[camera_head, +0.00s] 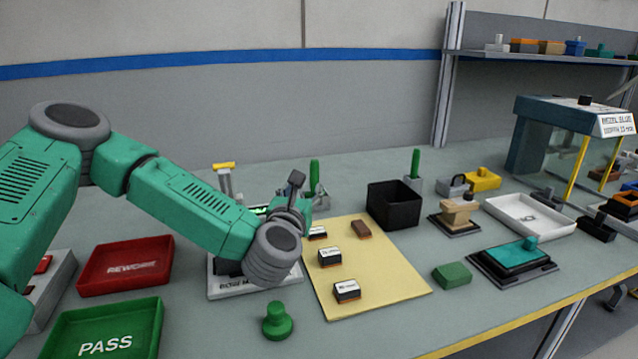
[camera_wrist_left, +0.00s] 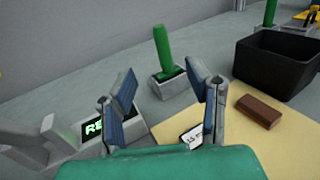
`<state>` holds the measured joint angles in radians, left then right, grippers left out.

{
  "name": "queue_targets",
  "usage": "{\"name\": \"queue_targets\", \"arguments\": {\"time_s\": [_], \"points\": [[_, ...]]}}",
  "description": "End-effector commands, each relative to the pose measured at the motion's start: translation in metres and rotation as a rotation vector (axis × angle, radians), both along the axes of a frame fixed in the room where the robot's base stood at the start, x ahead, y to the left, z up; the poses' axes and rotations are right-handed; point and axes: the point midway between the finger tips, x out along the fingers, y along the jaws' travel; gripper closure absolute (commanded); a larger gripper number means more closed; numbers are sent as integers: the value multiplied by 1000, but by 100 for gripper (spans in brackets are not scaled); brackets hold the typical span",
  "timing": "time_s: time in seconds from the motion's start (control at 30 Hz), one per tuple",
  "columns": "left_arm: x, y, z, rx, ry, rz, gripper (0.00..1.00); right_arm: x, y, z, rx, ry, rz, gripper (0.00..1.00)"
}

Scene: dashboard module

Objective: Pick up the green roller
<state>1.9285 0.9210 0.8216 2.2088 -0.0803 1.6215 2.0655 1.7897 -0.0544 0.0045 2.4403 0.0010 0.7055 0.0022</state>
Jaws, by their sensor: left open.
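A green upright cylinder (camera_wrist_left: 163,50), which looks like the roller, stands in a small grey holder (camera_wrist_left: 170,85) in the left wrist view. It also shows in the head view (camera_head: 314,172), just behind my left gripper (camera_head: 296,195). A second green upright cylinder (camera_head: 415,162) stands in a grey holder farther right, beside the black bin. My left gripper is open and empty; in the wrist view its two fingers (camera_wrist_left: 163,88) appear on either side of the nearer holder, apart from the cylinder. My right gripper is not in view.
A black bin (camera_head: 394,206) stands right of the nearer holder. A yellow mat (camera_head: 390,280) carries several small blocks. A device with a lit display (camera_wrist_left: 92,130) is left of the fingers. Red (camera_head: 125,266) and green (camera_head: 145,318) trays and a green knob (camera_head: 277,322) are nearer.

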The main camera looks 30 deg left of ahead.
Motion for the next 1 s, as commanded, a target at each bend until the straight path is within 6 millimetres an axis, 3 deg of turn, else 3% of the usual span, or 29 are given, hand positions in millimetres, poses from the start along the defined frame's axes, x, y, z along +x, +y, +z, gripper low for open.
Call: {"name": "queue_targets", "arguments": {"time_s": [0.4, 0.63, 1.0], "points": [[70, 26, -2, 4, 3, 1, 55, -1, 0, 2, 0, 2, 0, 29], [84, 36, -5, -1, 4, 1, 55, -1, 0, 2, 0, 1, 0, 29], [127, 51, -8, 1, 4, 0, 55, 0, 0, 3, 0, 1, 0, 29]]}}
